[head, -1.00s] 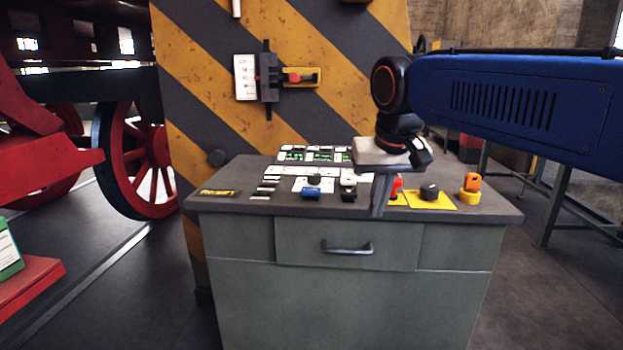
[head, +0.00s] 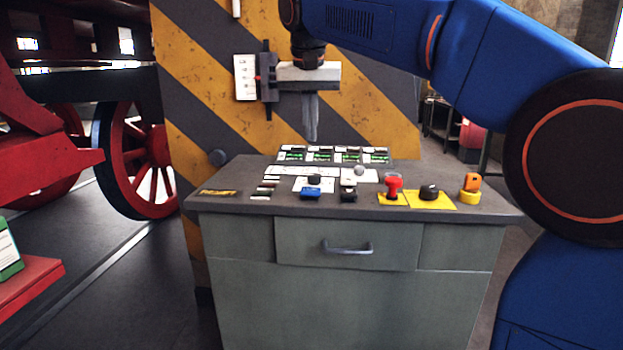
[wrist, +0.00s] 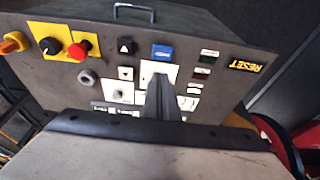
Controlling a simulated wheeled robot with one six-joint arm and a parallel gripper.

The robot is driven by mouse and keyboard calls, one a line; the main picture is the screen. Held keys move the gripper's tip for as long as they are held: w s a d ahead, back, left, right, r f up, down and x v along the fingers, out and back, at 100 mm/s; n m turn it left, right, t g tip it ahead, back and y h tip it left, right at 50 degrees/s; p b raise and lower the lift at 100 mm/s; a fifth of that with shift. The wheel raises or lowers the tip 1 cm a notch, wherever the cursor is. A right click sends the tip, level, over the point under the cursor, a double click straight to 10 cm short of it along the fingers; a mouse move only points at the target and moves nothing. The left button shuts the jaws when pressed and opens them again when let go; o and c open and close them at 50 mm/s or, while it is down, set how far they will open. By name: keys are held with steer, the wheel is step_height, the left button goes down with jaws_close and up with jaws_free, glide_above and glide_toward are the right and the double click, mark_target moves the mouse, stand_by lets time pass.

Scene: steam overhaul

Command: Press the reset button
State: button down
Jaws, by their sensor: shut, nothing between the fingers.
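No button sits directly on the label. A blue button (head: 309,193) stands near the front edge, right of the label; it also shows in the wrist view (wrist: 161,51). I cannot tell for certain that it is the reset button. My gripper (head: 312,137) points down, shut and empty, above the rear of the console, apart from the controls. Its fingers (wrist: 158,85) hide part of a white plate in the wrist view.
A row of meters (head: 333,155) stands at the back. A striped panel (head: 200,90) rises behind.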

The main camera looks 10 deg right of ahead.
steer(key=shift+w, duration=0.1)
stand_by(0.3)
glide_above(312, 190)
steer(key=f, duration=1.1)
steer(key=shift+s+a+f, duration=0.15)
steer(key=shift+s+f, duration=0.2)
steer(key=shift+f, duration=0.9)
steer(key=shift+s+f, duration=0.1)
steer(key=shift+f, duration=1.2)
steer(key=shift+r, duration=0.4)
steer(key=w+d+v, duration=0.1)
steer(key=v, duration=1.3)
steer(key=shift+a+r, duration=0.25)
steer(key=shift+a, duration=0.15)
